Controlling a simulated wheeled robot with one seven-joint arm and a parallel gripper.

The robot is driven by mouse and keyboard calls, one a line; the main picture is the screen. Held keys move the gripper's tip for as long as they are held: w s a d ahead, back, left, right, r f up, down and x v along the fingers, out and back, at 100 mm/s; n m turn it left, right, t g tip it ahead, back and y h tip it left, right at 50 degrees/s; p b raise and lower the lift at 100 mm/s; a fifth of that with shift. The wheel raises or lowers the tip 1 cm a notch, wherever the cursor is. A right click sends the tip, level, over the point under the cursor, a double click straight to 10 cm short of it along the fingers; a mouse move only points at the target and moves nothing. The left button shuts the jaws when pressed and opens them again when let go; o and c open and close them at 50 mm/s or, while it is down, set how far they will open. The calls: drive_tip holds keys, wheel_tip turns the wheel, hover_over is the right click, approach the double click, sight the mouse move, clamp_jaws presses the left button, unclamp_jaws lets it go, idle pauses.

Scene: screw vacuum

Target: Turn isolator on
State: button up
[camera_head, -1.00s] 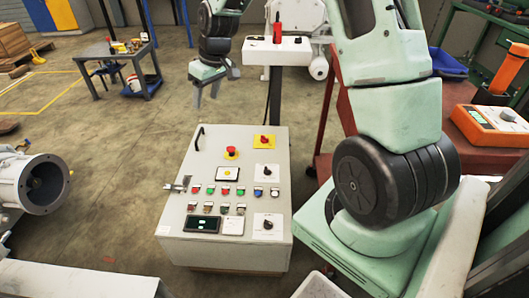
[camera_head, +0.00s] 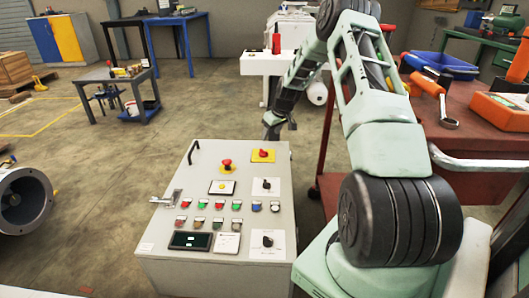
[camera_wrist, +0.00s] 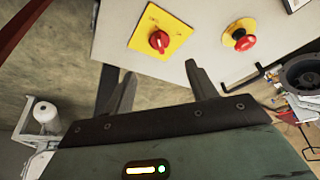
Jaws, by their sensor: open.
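The grey control cabinet (camera_head: 215,215) stands in the middle of the head view. Its sloped top carries a red rotary knob on a yellow square plate, seemingly the isolator (camera_head: 263,154), at the far right corner. In the wrist view the isolator (camera_wrist: 158,41) is upper left of centre, ahead of my fingers and apart from them. A red mushroom button (camera_head: 226,165) on a yellow base sits to its left; it also shows in the wrist view (camera_wrist: 240,41). My gripper (camera_wrist: 160,80) is open and empty. In the head view it is just beyond the cabinet's far edge, its fingertips partly hidden.
The cabinet top also has a handle (camera_head: 194,152), several coloured buttons, a dark display (camera_head: 190,240) and black rotary switches. A red workbench (camera_head: 470,165) with tools stands at the right. Floor is open to the left, with a small table (camera_head: 120,78) farther back.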

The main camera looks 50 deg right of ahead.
sight(263, 152)
drive_tip(key=b+x, duration=0.2)
drive_tip(key=x, duration=0.9)
